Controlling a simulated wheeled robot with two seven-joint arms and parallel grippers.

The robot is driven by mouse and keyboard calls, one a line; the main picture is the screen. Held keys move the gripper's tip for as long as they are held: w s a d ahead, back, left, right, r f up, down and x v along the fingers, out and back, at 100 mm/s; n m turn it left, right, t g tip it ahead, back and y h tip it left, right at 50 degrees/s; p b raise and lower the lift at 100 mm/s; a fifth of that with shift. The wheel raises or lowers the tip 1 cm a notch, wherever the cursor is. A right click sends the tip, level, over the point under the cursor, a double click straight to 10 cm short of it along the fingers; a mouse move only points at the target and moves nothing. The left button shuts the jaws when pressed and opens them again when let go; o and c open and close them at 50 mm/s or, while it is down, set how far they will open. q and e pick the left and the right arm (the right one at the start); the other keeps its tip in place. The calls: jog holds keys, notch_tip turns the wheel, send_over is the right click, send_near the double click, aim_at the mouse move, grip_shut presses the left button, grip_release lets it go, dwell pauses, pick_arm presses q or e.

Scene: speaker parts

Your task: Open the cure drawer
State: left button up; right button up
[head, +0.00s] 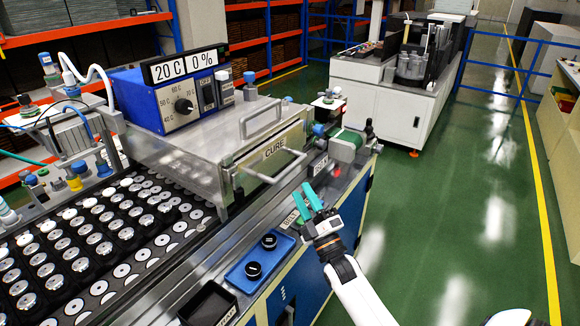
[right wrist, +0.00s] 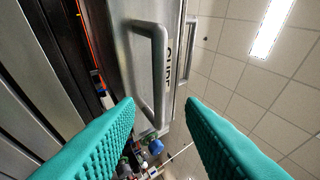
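The cure drawer is a metal box front labelled CURE (head: 274,149) on the bench in the head view, and it looks shut. Its bar handle (head: 280,172) sticks out from the front. In the right wrist view the handle (right wrist: 159,75) stands ahead of the fingers, with the CURE lettering beside it. My right gripper (head: 301,191) has teal fingers and is just in front of and below the handle, apart from it. In the right wrist view my right gripper (right wrist: 160,101) is open with nothing between its fingers. My left gripper is not in view.
A second handle (head: 262,117) sits on top of the metal box. A blue control unit (head: 165,98) reads 20 C and 0%. A blue tray (head: 259,262) with two black round parts lies near the bench front. Green floor to the right is clear.

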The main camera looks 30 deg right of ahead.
aim_at(290, 166)
jog(key=p+x, duration=0.1)
jog(key=x, duration=0.7)
jog(key=shift+w+p, duration=0.3)
jog(key=shift+p, duration=0.1)
grip_shut()
